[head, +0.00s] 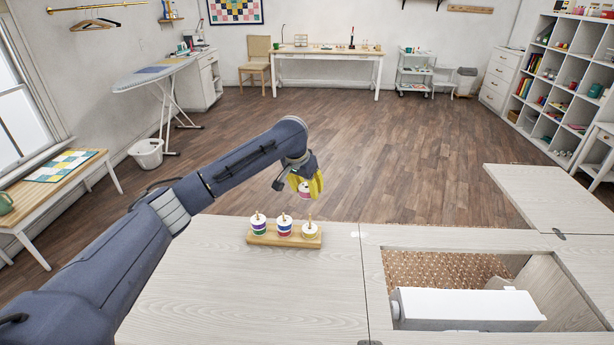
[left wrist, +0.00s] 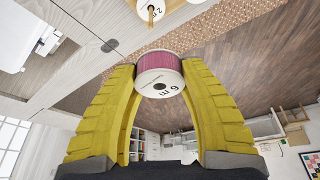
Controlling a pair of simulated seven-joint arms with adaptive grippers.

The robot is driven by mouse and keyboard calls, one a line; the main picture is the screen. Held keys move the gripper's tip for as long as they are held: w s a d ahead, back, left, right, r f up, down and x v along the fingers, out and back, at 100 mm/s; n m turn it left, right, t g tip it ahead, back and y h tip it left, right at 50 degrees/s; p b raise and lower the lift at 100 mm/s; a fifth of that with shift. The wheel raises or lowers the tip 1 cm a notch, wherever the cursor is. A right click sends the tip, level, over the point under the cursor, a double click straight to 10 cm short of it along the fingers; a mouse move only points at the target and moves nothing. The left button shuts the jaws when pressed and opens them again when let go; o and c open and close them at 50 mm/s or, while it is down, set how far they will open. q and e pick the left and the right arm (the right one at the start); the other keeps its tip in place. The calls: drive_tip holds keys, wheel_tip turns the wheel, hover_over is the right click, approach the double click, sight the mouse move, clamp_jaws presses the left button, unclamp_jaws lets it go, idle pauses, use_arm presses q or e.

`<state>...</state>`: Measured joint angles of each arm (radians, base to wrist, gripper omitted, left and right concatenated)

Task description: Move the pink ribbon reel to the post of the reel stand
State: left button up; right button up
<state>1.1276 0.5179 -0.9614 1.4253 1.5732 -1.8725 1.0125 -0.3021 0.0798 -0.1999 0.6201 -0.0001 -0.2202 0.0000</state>
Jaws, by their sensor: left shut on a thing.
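The pink ribbon reel (head: 304,190) is white-faced with a pink band. My left gripper (head: 306,184), with yellow fingers, is shut on it and holds it in the air above the reel stand's right end. In the left wrist view the pink reel (left wrist: 163,64) sits between the two fingertips, its marked white face and centre hole showing. The wooden reel stand (head: 271,240) lies on the pale table. Each of its three posts carries white-topped reels; the right post (head: 309,217) has the lowest pile and shows bare wood above it. This post (left wrist: 151,15) also shows in the left wrist view. My right gripper is out of view.
The pale tabletop (head: 240,300) is clear in front of the stand. To the right, an opening in the cabinet holds a white sewing machine (head: 465,305). The table's far edge runs close behind the stand.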

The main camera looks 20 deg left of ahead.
sight(305, 198)
use_arm(q)
drive_tip(key=shift+d+f, duration=0.55)
drive_tip(key=shift+f, duration=2.5)
drive_tip(key=shift+f, duration=2.3)
drive_tip(key=o, duration=1.1)
drive_tip(key=shift+c, duration=0.2)
drive_tip(key=v, duration=1.2)
